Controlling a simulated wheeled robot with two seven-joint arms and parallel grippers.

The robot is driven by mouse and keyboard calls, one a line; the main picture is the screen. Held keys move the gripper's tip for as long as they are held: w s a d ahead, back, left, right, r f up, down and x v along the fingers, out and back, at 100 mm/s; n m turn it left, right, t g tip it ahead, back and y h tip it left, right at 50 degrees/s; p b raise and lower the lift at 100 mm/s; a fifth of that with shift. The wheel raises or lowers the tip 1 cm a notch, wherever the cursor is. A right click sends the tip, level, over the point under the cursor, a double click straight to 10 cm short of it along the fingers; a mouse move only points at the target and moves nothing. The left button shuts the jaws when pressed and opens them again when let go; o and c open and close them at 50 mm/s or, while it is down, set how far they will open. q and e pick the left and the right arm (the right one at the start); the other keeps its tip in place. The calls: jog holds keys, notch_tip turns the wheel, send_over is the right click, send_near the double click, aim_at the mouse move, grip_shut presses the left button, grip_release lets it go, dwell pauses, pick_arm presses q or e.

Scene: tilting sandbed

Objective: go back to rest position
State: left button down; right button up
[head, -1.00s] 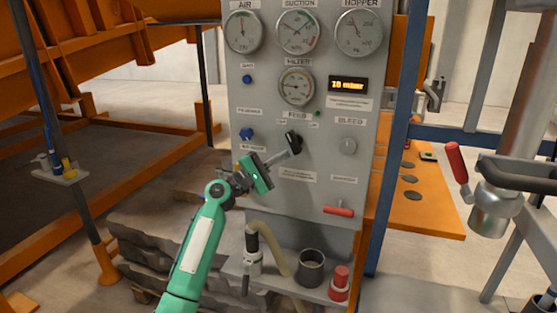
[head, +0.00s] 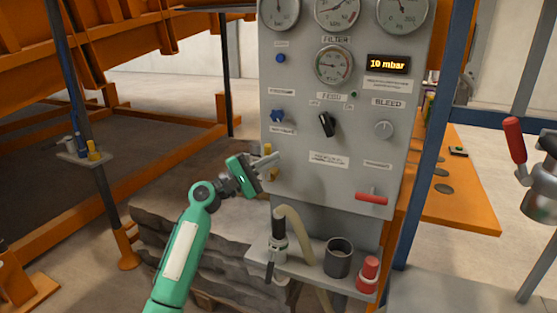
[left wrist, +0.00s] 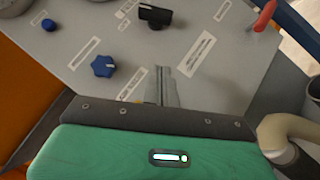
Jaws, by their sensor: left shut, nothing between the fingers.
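My left gripper (head: 270,162) is shut and empty, in front of the lower left part of the grey control panel (head: 295,205). In the left wrist view its closed fingers (left wrist: 163,85) point at the panel face. The black feed knob (head: 326,124) is up and to the right of the fingers, apart from them; it also shows in the left wrist view (left wrist: 154,15). The blue knob (head: 277,116) is above the gripper and shows in the left wrist view (left wrist: 103,66). My right gripper is in neither view.
A shelf below the panel holds a hose nozzle (head: 278,244), a dark cup (head: 338,257) and a red-capped item (head: 368,273). A red lever (head: 371,198) sticks out at the panel's lower right. A blue post (head: 425,140) stands to the right. Stacked slabs (head: 215,240) lie behind my arm.

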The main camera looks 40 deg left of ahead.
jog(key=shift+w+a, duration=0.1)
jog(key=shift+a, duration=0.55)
